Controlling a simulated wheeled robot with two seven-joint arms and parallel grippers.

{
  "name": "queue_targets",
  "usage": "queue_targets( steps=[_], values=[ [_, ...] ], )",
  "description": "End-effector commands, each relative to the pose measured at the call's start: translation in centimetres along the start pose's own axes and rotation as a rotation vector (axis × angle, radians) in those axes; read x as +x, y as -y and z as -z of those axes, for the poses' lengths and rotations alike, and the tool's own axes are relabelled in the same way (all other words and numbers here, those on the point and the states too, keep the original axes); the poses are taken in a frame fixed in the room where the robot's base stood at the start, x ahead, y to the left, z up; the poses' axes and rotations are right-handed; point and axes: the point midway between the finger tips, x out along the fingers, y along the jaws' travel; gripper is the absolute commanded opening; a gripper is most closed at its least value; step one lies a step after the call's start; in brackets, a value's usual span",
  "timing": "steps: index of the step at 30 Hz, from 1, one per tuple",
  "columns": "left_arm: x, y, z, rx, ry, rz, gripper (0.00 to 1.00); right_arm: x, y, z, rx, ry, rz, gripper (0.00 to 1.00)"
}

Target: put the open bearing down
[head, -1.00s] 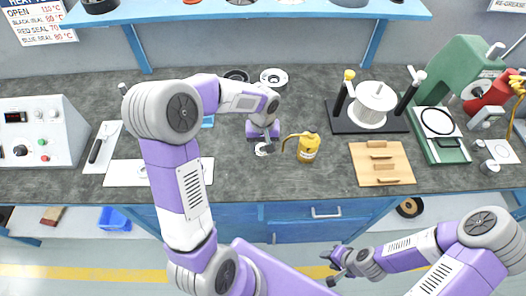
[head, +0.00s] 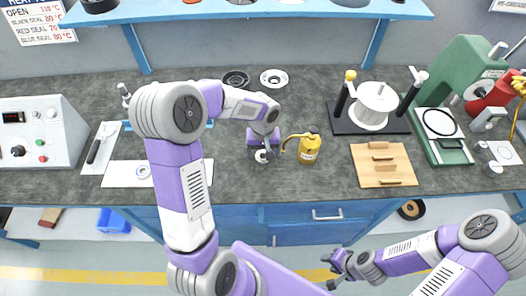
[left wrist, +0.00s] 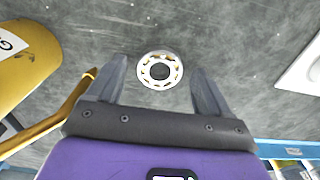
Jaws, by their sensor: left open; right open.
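The open bearing (head: 262,156), a pale metal ring with balls showing, lies on the dark bench top left of the yellow can. In the left wrist view the bearing (left wrist: 146,71) lies flat between my left fingertips, with a gap on each side. My left gripper (head: 265,154) points down over it and is open; it also shows in the left wrist view (left wrist: 158,72). In the head view the gripper partly hides the bearing. My right gripper (head: 334,270) is open and empty, low in front of the bench.
The yellow can (head: 309,150) with its long spout stands close to the right of my left gripper. A white sheet (head: 120,174) with a ring on it lies to the left. A wooden board (head: 384,183) and a spool stand (head: 340,124) are to the right. Two ring parts lie behind.

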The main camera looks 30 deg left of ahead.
Motion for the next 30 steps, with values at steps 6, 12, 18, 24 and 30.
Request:
queue_targets(
  steps=[6, 12, 18, 24, 30],
  values=[
    [-1.8, 0.0, 0.1, -0.001, -0.005, -0.002, 0.80, -0.8, 0.3, 0.0, 0.000, 0.000, 0.000, 0.43],
    [-6.2, 0.0, 0.1, -0.001, -0.005, -0.002, 0.80, -2.0, 0.8, -0.1, 0.000, 0.000, 0.000, 0.43],
    [-10.1, -0.1, 0.1, -0.001, -0.004, -0.003, 0.80, -3.0, 1.1, -0.1, 0.000, 0.000, 0.000, 0.43],
    [-12.1, 0.0, 0.0, 0.000, -0.002, -0.001, 0.80, -3.4, 1.3, -0.1, 0.000, 0.000, 0.000, 0.43],
    [-12.4, 0.0, 0.0, 0.001, 0.000, 0.000, 0.80, -3.4, 1.3, -0.1, 0.000, 0.000, 0.000, 0.43]
  ],
)
